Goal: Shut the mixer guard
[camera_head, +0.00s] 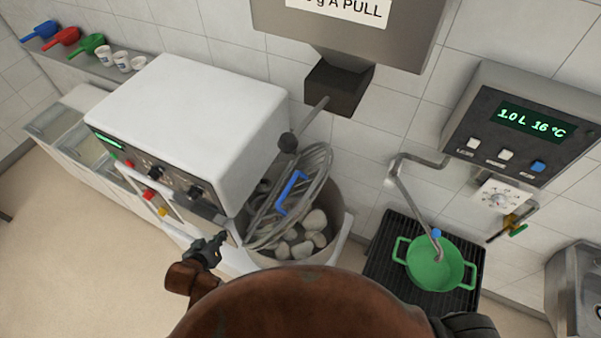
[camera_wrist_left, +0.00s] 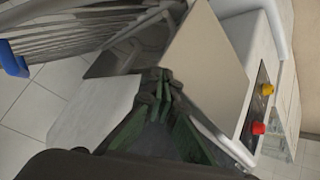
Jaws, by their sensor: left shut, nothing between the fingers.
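The mixer guard (camera_head: 310,168) is a grey wire hoop with a blue handle (camera_head: 291,192). It stands tilted up over the left part of the bowl (camera_head: 341,219), leaving the right and front of the bowl uncovered. Pale lumps lie in the bowl. My left gripper (camera_head: 218,241) is left of the bowl, beside the mixer's front, apart from the guard. Its fingers are shut and empty. In the left wrist view the fingers (camera_wrist_left: 160,88) point toward the mixer, with the guard wires (camera_wrist_left: 85,38) at upper left and part of the blue handle (camera_wrist_left: 13,60) at the edge. My right gripper is not in view.
The white mixer housing (camera_head: 190,115) with knobs stands left of the bowl. A dark chute (camera_head: 338,88) hangs above and behind the guard. A green pot (camera_head: 435,270) sits on a black grate at right, under a bent tap. Open floor lies at lower left.

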